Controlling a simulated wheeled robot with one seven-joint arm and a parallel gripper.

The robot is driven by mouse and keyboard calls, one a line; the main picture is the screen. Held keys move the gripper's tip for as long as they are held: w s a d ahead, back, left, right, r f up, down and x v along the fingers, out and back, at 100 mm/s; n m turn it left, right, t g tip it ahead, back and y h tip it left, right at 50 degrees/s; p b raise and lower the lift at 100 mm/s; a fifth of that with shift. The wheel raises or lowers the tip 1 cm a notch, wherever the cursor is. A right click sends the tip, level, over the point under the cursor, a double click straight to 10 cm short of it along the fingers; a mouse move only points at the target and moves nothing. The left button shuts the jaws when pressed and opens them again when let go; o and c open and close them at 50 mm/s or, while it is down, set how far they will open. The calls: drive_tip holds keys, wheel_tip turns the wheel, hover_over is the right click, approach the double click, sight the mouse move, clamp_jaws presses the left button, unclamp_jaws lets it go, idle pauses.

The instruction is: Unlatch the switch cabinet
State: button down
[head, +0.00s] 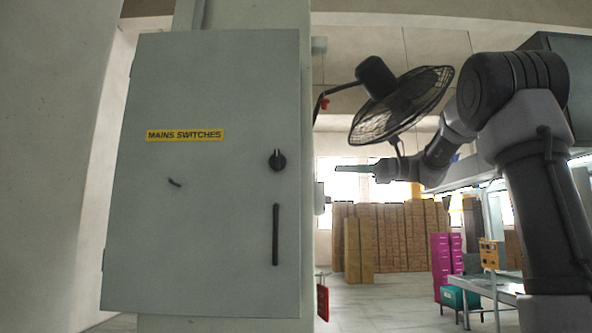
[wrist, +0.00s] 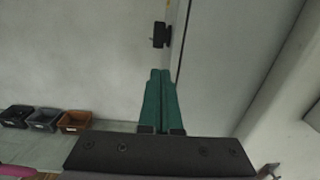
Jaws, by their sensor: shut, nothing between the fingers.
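The grey switch cabinet (head: 215,90) has a shut door with a yellow "MAINS SWITCHES" label (head: 185,135). A round black latch knob (head: 277,160) sits near the door's right edge, with its pointer about upright. A black vertical handle (head: 275,234) is below it. My gripper (head: 338,168), with teal fingers, is to the right of the cabinet in the head view, at about knob height, and apart from the knob. In the wrist view my gripper (wrist: 160,72) is shut and empty. The knob (wrist: 160,35) shows side-on beyond the fingertips, beside the cabinet's side panel (wrist: 235,50).
A caged fan (head: 402,104) hangs above my forearm. Stacked cartons (head: 400,237), magenta drawers (head: 447,260) and a bench (head: 490,283) stand behind. Several bins (wrist: 43,118) lie by a wall in the wrist view. A pale column (head: 50,170) stands left of the cabinet.

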drive_tip(key=shift+a, duration=0.1)
approach(279, 178)
drive_tip(key=a, duration=0.2)
drive_tip(key=s+a+r, duration=0.1)
drive_tip(key=a, duration=0.1)
drive_tip(key=s+a+r, duration=0.1)
drive_tip(key=a, duration=0.1)
drive_tip(key=shift+a, duration=0.3)
drive_tip(key=shift+a+f+y, duration=0.15)
drive_tip(key=shift+f+y, duration=0.15)
drive_tip(key=shift+y, duration=0.5)
drive_tip(key=y, duration=0.1)
drive_tip(key=a+f+y, duration=0.1)
drive_tip(key=y, duration=0.1)
drive_tip(key=shift+a+f, duration=0.3)
drive_tip(key=shift+a, duration=0.8)
drive_tip(key=shift+f, duration=0.15)
idle(0.4)
